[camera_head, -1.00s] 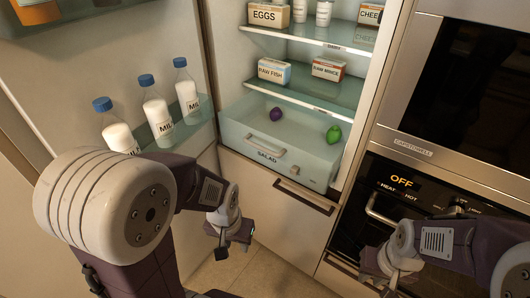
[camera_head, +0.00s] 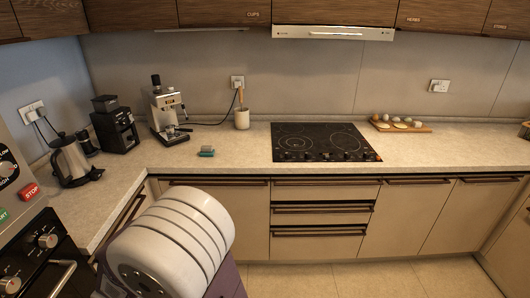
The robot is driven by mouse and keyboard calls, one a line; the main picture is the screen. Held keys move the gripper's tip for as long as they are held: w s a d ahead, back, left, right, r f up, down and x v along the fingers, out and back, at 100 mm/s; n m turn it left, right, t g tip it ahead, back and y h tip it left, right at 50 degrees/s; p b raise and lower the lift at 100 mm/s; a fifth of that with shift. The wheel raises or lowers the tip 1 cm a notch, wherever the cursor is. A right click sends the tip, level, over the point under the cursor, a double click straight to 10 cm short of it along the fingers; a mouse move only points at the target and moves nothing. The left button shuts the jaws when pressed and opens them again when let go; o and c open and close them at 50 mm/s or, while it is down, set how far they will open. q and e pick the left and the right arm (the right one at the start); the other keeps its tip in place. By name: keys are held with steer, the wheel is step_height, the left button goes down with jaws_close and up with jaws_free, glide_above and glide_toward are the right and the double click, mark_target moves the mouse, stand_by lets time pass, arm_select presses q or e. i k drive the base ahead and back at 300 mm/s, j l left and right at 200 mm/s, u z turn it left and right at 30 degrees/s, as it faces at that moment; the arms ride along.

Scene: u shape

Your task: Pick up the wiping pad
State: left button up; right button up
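The wiping pad (camera_head: 207,151) looks like a small teal block with a darker part on top. It lies on the countertop, right of the espresso machine and left of the stove. Nothing touches it. My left arm's large white joint shows at the bottom left, well in front of the counter. Neither of my grippers is in view.
The counter (camera_head: 230,170) is clear around the pad. An espresso machine (camera_head: 167,108), grinder (camera_head: 115,127) and kettle (camera_head: 72,160) stand to its left. A utensil pot (camera_head: 241,119) and black cooktop (camera_head: 320,142) are to its right. Drawers (camera_head: 318,210) line the front; the floor (camera_head: 380,278) is open.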

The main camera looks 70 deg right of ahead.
mark_target(206, 151)
steer(key=z, duration=1.9)
steer(key=u, duration=3.15)
steer(key=z, duration=3.15)
